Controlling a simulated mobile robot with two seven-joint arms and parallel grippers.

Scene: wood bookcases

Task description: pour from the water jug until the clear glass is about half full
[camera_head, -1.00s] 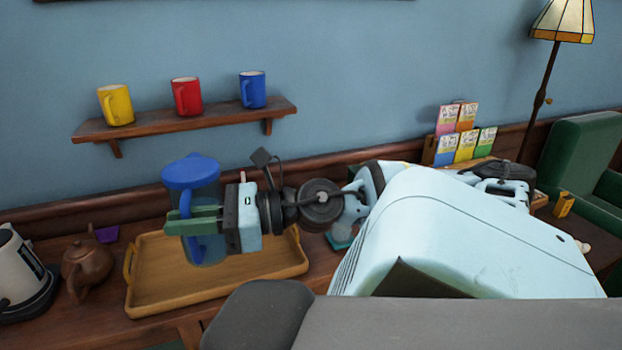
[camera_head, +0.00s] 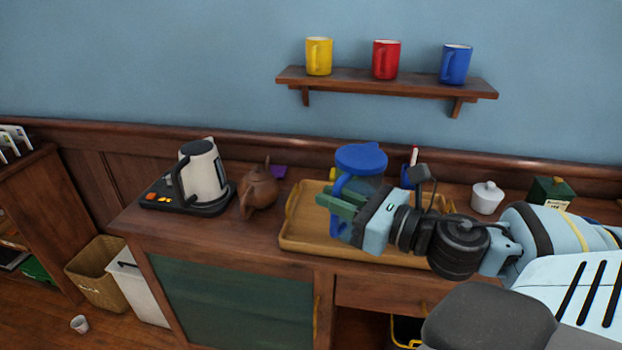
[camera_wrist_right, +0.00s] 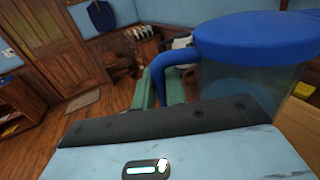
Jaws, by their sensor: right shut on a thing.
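The water jug (camera_head: 361,160) has a blue lid, a see-through body and a blue handle. It is upright, at the wooden tray (camera_head: 300,243) on the cabinet top; I cannot tell whether its base touches the tray. My right gripper (camera_head: 338,202) is shut on the jug's handle, coming in from the right and covering part of the body. In the right wrist view the jug's lid (camera_wrist_right: 258,38) fills the upper right, and the handle runs down between the green fingers (camera_wrist_right: 160,90). I see no clear glass in any view. My left gripper is not in view.
A kettle (camera_head: 204,175) on its base and a brown teapot (camera_head: 260,190) stand left of the tray. A wall shelf (camera_head: 380,86) with three mugs hangs above. Bins (camera_head: 97,270) stand on the floor at left.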

